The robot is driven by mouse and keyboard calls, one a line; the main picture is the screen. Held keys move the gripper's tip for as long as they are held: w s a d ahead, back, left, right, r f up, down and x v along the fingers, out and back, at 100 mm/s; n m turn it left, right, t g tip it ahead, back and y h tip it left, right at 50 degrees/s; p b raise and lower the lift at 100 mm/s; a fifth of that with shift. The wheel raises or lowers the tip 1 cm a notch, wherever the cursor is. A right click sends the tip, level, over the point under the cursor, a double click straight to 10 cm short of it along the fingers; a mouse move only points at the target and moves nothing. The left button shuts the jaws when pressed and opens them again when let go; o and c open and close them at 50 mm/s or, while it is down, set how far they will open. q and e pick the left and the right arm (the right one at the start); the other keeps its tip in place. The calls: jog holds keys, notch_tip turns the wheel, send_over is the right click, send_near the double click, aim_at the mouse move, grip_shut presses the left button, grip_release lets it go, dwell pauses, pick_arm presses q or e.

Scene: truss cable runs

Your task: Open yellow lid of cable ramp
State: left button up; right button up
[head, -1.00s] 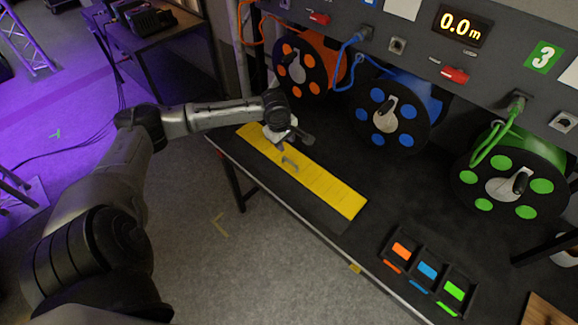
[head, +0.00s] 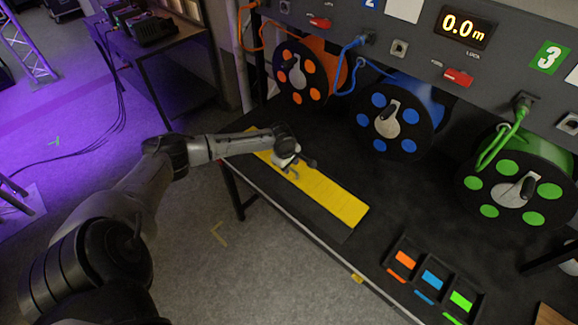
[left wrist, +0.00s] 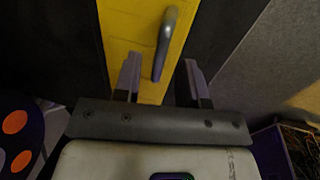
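The yellow lid (head: 330,195) of the cable ramp lies flat and closed along the front of the dark table in the head view. It also fills the top middle of the left wrist view (left wrist: 125,25). Its grey bar handle (left wrist: 165,45) shows in the left wrist view, with its near end between my fingertips. My left gripper (head: 296,172) is over the lid and hides the handle in the head view. In the left wrist view my left gripper (left wrist: 160,78) is open, one finger on each side of the handle; contact cannot be told. My right gripper is not in view.
Orange (head: 300,72), blue (head: 395,120) and green (head: 510,190) cable reels stand behind the lid under a grey panel (head: 420,45). A tray (head: 408,284) with orange, blue and green pieces sits at the right front. The dark table between is clear.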

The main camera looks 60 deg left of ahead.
pick_arm(q)
jog(key=shift+f, duration=0.25)
grip_shut()
dwell(0.3)
